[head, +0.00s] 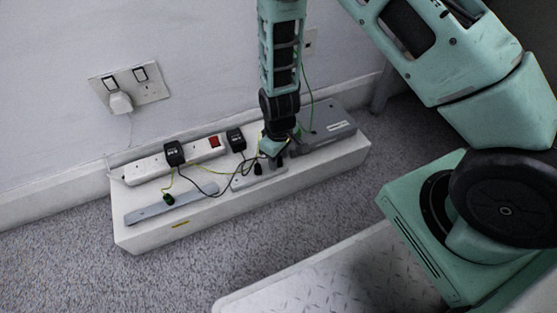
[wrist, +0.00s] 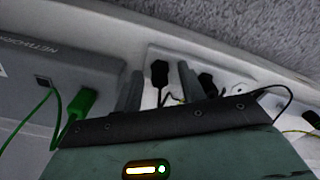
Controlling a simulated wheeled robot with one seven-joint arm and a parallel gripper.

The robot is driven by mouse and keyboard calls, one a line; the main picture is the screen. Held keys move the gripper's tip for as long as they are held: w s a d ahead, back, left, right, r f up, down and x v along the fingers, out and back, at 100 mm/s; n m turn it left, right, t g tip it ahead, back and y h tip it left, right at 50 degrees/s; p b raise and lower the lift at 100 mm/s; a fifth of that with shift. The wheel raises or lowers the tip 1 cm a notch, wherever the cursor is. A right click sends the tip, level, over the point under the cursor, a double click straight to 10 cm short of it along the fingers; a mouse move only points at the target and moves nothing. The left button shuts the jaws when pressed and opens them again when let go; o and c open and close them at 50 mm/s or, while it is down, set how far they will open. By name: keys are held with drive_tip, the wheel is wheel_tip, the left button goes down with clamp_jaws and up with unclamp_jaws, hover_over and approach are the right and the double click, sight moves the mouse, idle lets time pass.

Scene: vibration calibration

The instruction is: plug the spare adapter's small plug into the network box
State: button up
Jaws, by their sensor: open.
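The grey network box (head: 325,125) sits at the right end of a white plinth; the wrist view shows its lettered top (wrist: 50,62) and a small dark square port (wrist: 43,82). My gripper (head: 273,154) is low over a pale holder strip (head: 243,183), left of the box. In the wrist view my gripper (wrist: 162,88) is open, its two grey fingers apart with a black plug (wrist: 160,72) showing between them. Another black plug (wrist: 207,84) is right of the fingers. Black adapters (head: 174,153) (head: 236,139) sit on the power strip. I cannot tell which plug belongs to the spare.
The white power strip (head: 150,168) has a red switch. Another green plug (wrist: 80,103) with a green cable is at the box. Thin cables cross the plinth (head: 215,222). Carpet in front is clear.

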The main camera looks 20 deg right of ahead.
clamp_jaws()
drive_tip(key=shift+r+p, duration=0.7)
drive_tip(key=shift+p, duration=0.85)
idle(0.8)
drive_tip(key=shift+r, duration=0.1)
drive_tip(key=shift+r+p, duration=1.7)
drive_tip(key=shift+p, duration=0.2)
